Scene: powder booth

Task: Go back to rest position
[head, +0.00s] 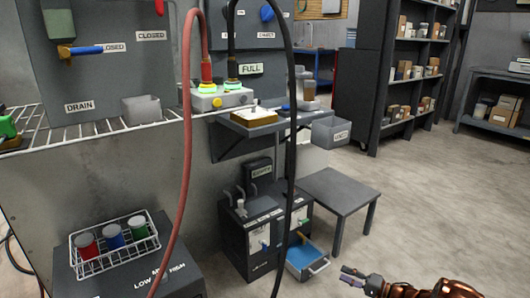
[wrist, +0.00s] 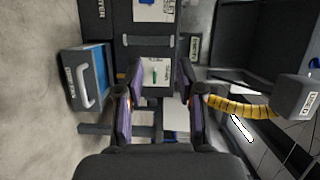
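My gripper (head: 352,277) is low at the bottom right in the head view, over the open floor and to the right of the dark cabinet (head: 255,248). In the wrist view my gripper (wrist: 158,78) has its two fingers spread apart, with nothing held between them. The dark cabinet also shows in the wrist view, turned on its side, beyond the fingers. Its blue-lined drawer (head: 304,259) is pulled out, and the drawer's pale handle (wrist: 87,88) shows at the left in the wrist view. The gripper appears apart from the drawer.
A grey low table (head: 340,190) stands right of the cabinet. A small wall shelf (head: 255,125) and a grey bin (head: 337,132) are above. Red (head: 187,120) and black (head: 291,120) hoses hang in front. Open floor (head: 430,200) lies to the right.

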